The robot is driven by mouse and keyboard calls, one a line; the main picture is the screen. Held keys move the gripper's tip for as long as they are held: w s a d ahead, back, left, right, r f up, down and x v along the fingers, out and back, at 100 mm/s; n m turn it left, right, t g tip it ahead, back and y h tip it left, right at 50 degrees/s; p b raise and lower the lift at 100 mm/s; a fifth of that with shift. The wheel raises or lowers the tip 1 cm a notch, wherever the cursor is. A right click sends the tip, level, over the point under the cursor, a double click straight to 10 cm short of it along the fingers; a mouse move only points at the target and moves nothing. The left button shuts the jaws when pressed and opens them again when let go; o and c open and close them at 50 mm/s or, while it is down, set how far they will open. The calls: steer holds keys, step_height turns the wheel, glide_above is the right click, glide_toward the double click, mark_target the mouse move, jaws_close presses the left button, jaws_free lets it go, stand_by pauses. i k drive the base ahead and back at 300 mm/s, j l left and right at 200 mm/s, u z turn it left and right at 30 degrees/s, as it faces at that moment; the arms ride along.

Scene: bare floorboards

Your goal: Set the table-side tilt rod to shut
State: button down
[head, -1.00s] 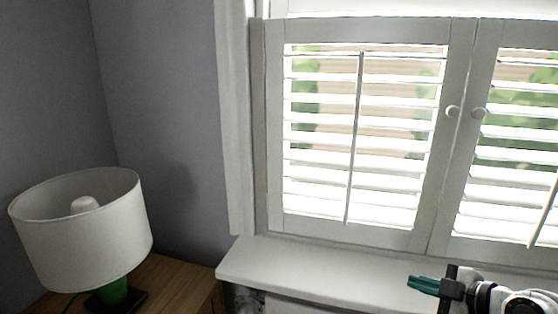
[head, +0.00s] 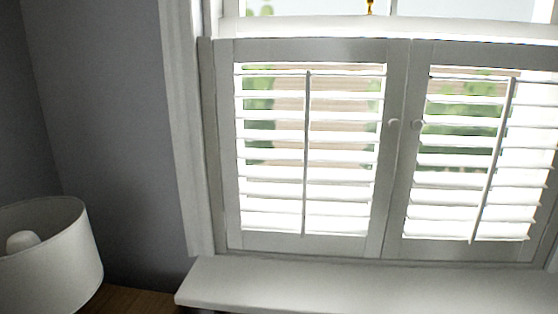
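The left shutter panel (head: 225,150) has a vertical tilt rod (head: 306,155) down the middle of its louvres; this rod is on the side of the table with the lamp. Its louvres (head: 270,172) stand open, with bright light and greenery showing through the gaps. The right shutter panel (head: 395,220) has its own tilt rod (head: 492,160), and its louvres are open too. My gripper is not in view.
A white lampshade (head: 50,262) stands at the lower left above a wooden table top (head: 130,299). A white window sill (head: 300,285) juts out below the shutters and looks clear. Two round knobs (head: 393,123) sit at the panels' meeting edges.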

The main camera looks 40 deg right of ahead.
mark_target(512, 81)
steer(key=z, duration=1.6)
steer(key=k, duration=0.3)
steer(key=j+z, duration=0.05)
steer(key=j, duration=0.05)
